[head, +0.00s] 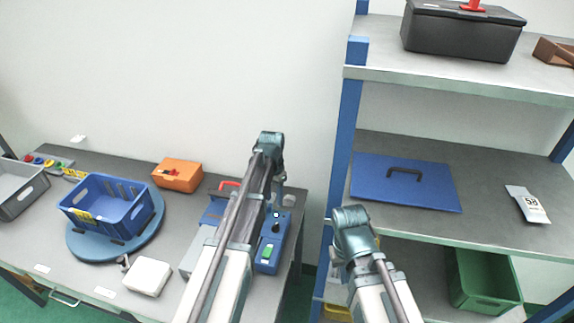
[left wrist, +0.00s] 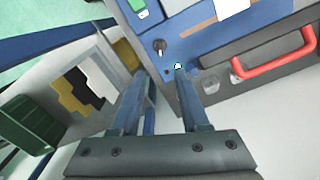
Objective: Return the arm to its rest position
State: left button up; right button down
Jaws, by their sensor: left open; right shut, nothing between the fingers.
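My left gripper (left wrist: 162,75) is open in the left wrist view, its two fingers apart with nothing between them. In the head view the left arm reaches over the workbench (head: 130,268) and bends down beside a blue device with a green button (head: 269,253). My right gripper (head: 337,268) is shut and empty. It hangs low in front of the shelf rack, mostly hidden by the right arm's own links.
A blue crate (head: 104,218) stands on a round blue turntable (head: 85,245). An orange case (head: 178,175) and a white box (head: 148,276) are nearby. The rack's blue post (head: 345,140) stands between the arms; a blue lid (head: 405,190) lies on its shelf.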

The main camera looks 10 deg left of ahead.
pick_arm(q)
jog(key=s+d+f+b, duration=0.3)
jog(key=s+d, duration=0.1)
jog(key=s, duration=0.4)
jog(key=s+d+f+b, duration=0.3)
jog(key=s+d, duration=0.1)
jog(key=s, duration=0.4)
jog(key=s+d+f+n+y+b, duration=0.1)
jog(key=s+d+f+b, duration=0.3)
jog(key=s, duration=0.4)
jog(key=shift+d, duration=0.55)
